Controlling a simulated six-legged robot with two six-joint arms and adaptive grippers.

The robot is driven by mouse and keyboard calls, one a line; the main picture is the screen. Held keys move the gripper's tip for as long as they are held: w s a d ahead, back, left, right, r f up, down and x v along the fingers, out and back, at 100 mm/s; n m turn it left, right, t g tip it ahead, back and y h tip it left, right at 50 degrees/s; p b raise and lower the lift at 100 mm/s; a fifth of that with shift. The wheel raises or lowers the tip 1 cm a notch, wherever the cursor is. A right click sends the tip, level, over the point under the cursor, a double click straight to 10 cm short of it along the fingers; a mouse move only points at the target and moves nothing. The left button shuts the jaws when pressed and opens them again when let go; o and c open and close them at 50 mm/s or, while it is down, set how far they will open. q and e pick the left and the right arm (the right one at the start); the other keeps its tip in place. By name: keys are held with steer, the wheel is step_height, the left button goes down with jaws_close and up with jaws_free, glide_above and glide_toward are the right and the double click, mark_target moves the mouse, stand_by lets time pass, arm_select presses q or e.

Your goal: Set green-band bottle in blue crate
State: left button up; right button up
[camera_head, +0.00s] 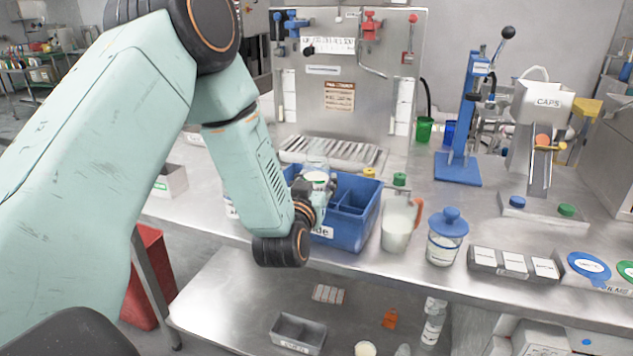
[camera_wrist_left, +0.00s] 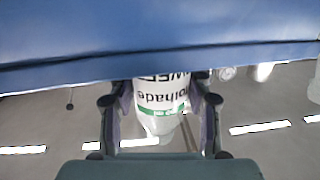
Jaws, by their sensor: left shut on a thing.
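The green-band bottle, white with dark lettering, is between the fingers of my left gripper (camera_head: 318,187). In the left wrist view the bottle (camera_wrist_left: 162,97) shows its label and a green band, with a finger of the left gripper (camera_wrist_left: 162,110) on each side. The blue crate (camera_head: 355,228) stands on the steel bench, with dividers and a label on its front. Its blue wall (camera_wrist_left: 160,38) fills the top of the wrist view. In the head view my wrist hides the crate's left part; I cannot tell how deep the bottle sits or whether it touches the crate. My right gripper is not in view.
A jug with an orange handle (camera_head: 397,228) and a blue-lidded jar (camera_head: 446,240) stand right of the crate. A green cap (camera_head: 400,179) shows behind the jug. A slatted steel tray (camera_head: 335,153) lies behind the crate. A blue lever press (camera_head: 460,165) stands further right.

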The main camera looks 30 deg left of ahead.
arm_select(q)
steer(key=shift+s+a+f, duration=0.1)
steer(key=shift+a+f, duration=0.15)
steer(key=shift+f, duration=0.25)
steer(key=shift+w+d+f+b, duration=0.15)
steer(key=shift+w+f+b, duration=0.05)
steer(key=shift+b, duration=0.1)
steer(key=o, duration=1)
steer(key=shift+r, duration=0.1)
steer(key=shift+c, duration=0.2)
steer(key=o, duration=0.3)
steer(key=shift+s, duration=0.2)
steer(key=shift+o, duration=0.7)
steer(key=shift+w, duration=0.15)
